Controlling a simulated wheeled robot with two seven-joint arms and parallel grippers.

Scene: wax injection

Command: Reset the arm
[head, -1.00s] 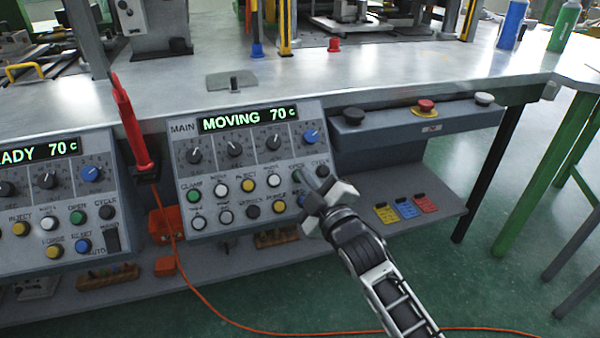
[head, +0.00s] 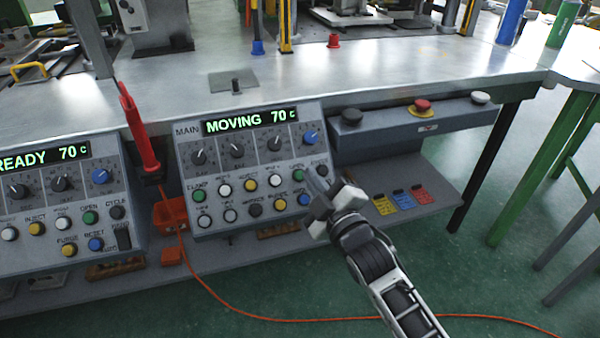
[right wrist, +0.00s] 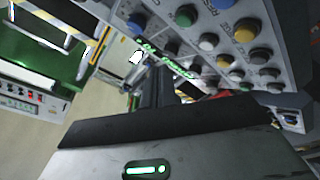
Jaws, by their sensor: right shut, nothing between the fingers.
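My right gripper (head: 318,188) is in front of the lower right part of the main control panel (head: 187,148), whose display reads "MOVING 70 c". Its fingers are shut and empty, and it covers part of the panel's lower right corner. I cannot tell from the head view whether it touches the panel. In the right wrist view the shut fingers (right wrist: 157,85) stand close together, with the panel's buttons (right wrist: 208,42) beyond them. My left gripper is not in view.
A second panel (head: 20,238) at the left reads "READY 70 c". A red tool (head: 140,130) stands between the panels. A grey box (head: 385,128) with black and red buttons is under the table edge (head: 400,85). An orange cable (head: 270,319) lies on the floor.

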